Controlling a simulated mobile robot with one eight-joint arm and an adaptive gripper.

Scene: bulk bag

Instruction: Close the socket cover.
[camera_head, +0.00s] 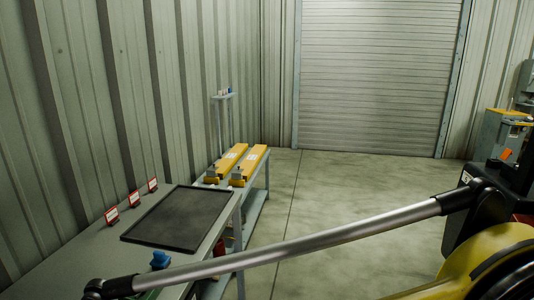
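I cannot pick out a socket cover for certain. A small blue object (160,260) is on the near part of the grey workbench (88,262), just behind a silver bar. It is too small to tell whether it is a socket or whether any lid on it is open. Another small blue piece (231,90) tops a thin grey stand at the back. My gripper is not in view.
The silver bar (300,245) with black ends crosses the foreground to a yellow rounded body (465,268). A black tray (180,218) and red-framed cards (112,217) are on the bench. Yellow boxes (250,165) lie beyond. Floor (345,195) is open toward the shutter (380,75).

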